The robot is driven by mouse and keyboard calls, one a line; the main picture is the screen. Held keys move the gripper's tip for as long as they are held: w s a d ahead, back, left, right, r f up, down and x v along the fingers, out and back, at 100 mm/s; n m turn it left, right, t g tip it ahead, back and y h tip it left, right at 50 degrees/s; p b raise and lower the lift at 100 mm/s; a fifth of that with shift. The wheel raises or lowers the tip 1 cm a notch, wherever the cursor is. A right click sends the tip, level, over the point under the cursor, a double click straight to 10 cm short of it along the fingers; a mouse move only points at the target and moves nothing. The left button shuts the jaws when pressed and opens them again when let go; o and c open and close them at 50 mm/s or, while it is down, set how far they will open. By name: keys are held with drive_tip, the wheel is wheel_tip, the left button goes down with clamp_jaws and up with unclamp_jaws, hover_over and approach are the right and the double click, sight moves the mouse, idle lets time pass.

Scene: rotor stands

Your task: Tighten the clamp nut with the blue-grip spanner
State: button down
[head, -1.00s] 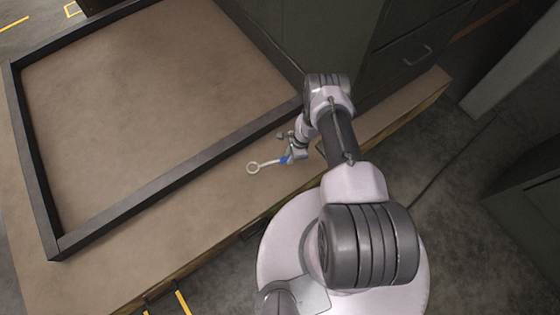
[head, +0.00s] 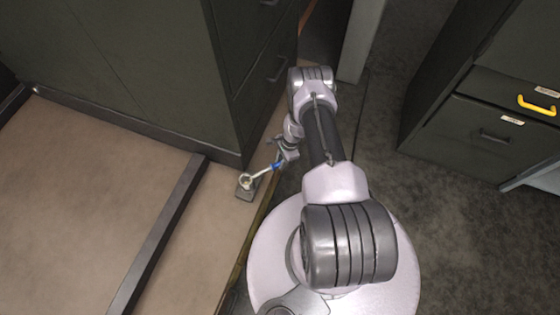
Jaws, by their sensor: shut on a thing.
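The spanner has a pale metal shaft, a ring end and a blue grip (head: 276,165). My gripper (head: 281,155) is shut on it at the blue grip. The spanner's ring end (head: 245,180) points left and appears over a small dark grey block (head: 244,193) on the tan bench top. Something small shows within the ring, perhaps the clamp nut. I cannot tell whether the ring is around it, touching it, or above it.
A dark green cabinet (head: 170,60) stands on the bench close behind the block. A dark raised rail (head: 160,235) crosses the bench to the left. Another drawer cabinet (head: 490,135) with a yellow handle stands at the right. Open floor (head: 385,130) lies between.

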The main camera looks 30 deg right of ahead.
drive_tip(key=shift+f+b, duration=0.4)
drive_tip(key=shift+f, duration=0.4)
drive_tip(key=shift+f+b, duration=1.15)
drive_tip(key=shift+b, duration=0.25)
drive_tip(key=shift+d+f, duration=0.1)
drive_tip(key=shift+f, duration=0.9)
drive_tip(key=shift+r, duration=0.1)
